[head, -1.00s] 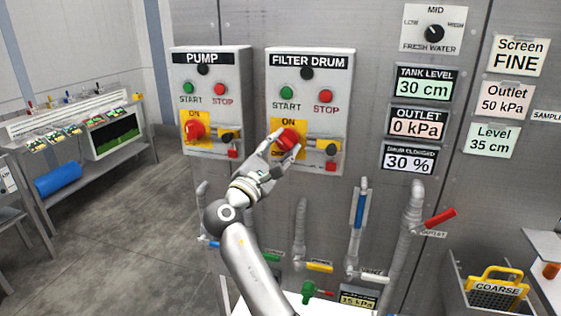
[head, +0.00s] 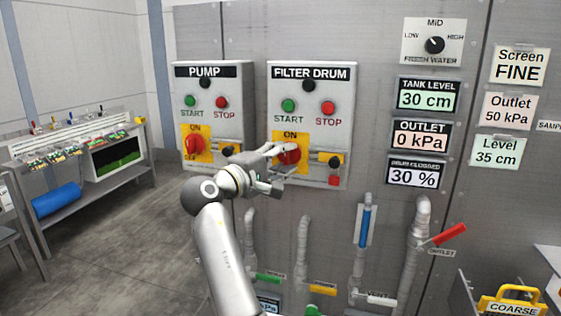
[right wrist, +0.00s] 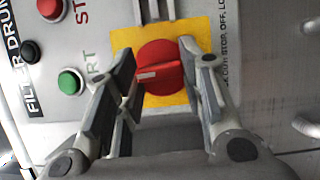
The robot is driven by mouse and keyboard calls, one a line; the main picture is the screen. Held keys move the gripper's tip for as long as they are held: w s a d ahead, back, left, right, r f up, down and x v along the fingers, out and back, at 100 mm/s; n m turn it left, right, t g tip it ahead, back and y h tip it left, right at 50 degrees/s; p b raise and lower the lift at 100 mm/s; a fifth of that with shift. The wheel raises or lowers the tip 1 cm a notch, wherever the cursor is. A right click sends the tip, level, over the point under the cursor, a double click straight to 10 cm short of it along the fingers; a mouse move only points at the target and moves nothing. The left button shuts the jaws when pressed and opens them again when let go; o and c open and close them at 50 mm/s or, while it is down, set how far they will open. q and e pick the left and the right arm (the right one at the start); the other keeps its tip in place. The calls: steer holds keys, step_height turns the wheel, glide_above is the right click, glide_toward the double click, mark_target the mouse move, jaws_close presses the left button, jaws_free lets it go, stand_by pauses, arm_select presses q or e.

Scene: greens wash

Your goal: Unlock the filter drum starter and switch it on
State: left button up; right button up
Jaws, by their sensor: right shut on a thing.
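The grey filter drum starter box (head: 341,117) hangs on the metal wall, with a green START button (head: 288,105) and a red STOP button (head: 327,108). Its red rotary knob (head: 289,154) sits on a yellow plate (head: 291,136), and also shows in the right wrist view (right wrist: 165,64). There its white mark faces the box's top, the ON side. My right gripper (head: 283,164) is shut on this knob, a finger on each side. A yellow and black fitting (head: 325,158) and a small red padlock-like piece (head: 334,181) are right of the knob. My left gripper is out of view.
The similar pump starter box (head: 212,110) is just left, partly behind my right arm. Pipes with coloured valve handles, including a red lever (head: 449,235), stand below. Display panels (head: 428,95) are on the right. Open floor lies left of the wall.

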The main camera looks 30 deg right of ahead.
steer(key=shift+d+r+m, duration=0.15)
steer(key=shift+r+m, duration=0.3)
steer(key=shift+m, duration=0.05)
steer(key=o, duration=0.9)
steer(key=shift+c, duration=0.2)
steer(key=shift+o, duration=0.7)
steer(key=shift+d+f, duration=0.1)
steer(key=shift+f, duration=0.05)
steer(key=shift+d+f, duration=0.1)
steer(key=shift+f, duration=0.1)
steer(key=v, duration=0.7)
steer(key=shift+a, duration=0.2)
steer(key=shift+r, duration=0.15)
